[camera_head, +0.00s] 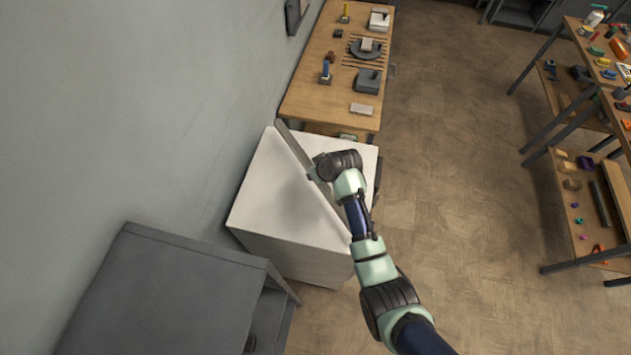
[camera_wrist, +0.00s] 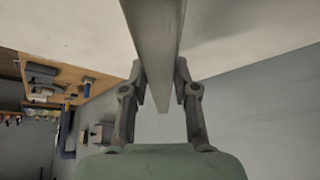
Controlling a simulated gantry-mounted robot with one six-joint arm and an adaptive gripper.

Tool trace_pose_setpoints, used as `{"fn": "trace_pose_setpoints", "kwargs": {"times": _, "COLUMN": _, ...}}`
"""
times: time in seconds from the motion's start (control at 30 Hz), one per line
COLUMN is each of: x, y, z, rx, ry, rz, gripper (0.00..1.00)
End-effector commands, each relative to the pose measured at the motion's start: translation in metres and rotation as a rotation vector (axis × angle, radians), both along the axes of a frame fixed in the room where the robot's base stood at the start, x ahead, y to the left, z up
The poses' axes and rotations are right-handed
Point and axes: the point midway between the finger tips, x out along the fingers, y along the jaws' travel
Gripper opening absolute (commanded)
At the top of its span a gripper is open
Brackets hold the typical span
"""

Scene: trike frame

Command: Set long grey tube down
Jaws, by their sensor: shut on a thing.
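The long grey tube (camera_head: 295,147) shows in the head view as a straight bar running diagonally over the white cabinet (camera_head: 262,203). My gripper (camera_wrist: 159,88) is shut on the long grey tube (camera_wrist: 154,40) in the wrist view, with one finger on each side of it. In the head view my wrist hides the middle of the tube and the gripper's fingers. A soft shadow lies on the white top beside the tube. I cannot tell whether the tube touches the top.
A wooden workbench (camera_head: 318,98) with tools and small parts stands beyond the white cabinet. A grey cabinet (camera_head: 160,290) stands in front of it, against the wall. Shelves (camera_head: 590,130) with loose items are at the right. The floor (camera_head: 450,130) between is clear.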

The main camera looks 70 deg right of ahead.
Motion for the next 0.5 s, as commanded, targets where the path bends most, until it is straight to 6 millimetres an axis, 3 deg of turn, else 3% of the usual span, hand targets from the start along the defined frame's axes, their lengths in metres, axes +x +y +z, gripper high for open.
{"fn": "trace_pose_setpoints", "kwargs": {"times": 0.27, "x": 0.001, "y": -0.001, "z": -0.017, "rx": -0.004, "ry": -0.004, "rz": -0.001, "gripper": 0.0}}
{"fn": "trace_pose_setpoints", "kwargs": {"times": 0.5, "x": 0.001, "y": -0.001, "z": -0.054, "rx": -0.002, "ry": -0.002, "rz": 0.0, "gripper": 0.0}}
